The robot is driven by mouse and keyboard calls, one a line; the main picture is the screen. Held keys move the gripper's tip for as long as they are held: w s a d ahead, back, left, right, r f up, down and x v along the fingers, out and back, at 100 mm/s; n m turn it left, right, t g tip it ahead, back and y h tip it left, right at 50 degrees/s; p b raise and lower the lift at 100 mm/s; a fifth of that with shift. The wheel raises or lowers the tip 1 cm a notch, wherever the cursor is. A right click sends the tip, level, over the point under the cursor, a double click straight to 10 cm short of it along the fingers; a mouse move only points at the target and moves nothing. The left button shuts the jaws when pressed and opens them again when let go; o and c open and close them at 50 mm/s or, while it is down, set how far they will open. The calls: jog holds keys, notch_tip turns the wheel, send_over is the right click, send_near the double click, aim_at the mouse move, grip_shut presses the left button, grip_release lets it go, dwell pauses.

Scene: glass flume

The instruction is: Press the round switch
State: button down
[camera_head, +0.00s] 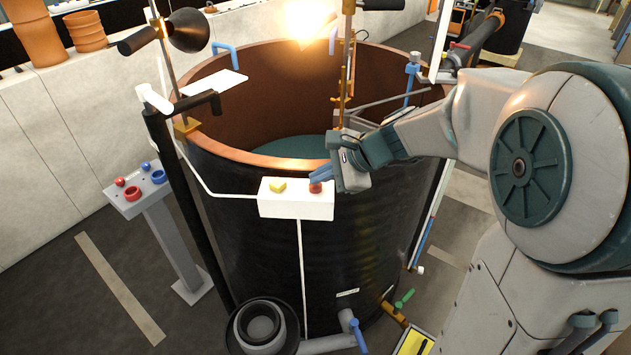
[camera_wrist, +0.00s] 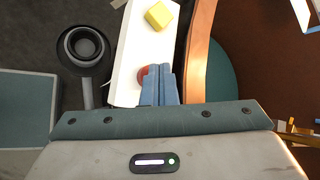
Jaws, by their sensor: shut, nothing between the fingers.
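The round switch (camera_head: 315,187) is a small red button on the right part of a white box fixed to the front of a large black tank. It also shows in the wrist view (camera_wrist: 145,74), partly hidden by my fingers. A yellow knob (camera_head: 278,187) sits to its left on the same box. My gripper (camera_head: 316,179) is shut and empty, with its blue fingertips at the red switch. In the wrist view the shut fingers (camera_wrist: 160,72) lie over the switch's right side. I cannot tell whether they touch it.
The tank's copper-coloured rim (camera_head: 262,160) lies just behind the box. A grey pedestal (camera_head: 146,195) with red and blue controls stands at the left. A dark round outlet (camera_head: 262,325) and a blue-handled valve (camera_head: 357,330) are below. A dark upright post (camera_head: 172,170) rises left of the box.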

aim_at(321, 186)
jog(key=shift+r+p, duration=2.35)
jog(key=shift+r, duration=0.65)
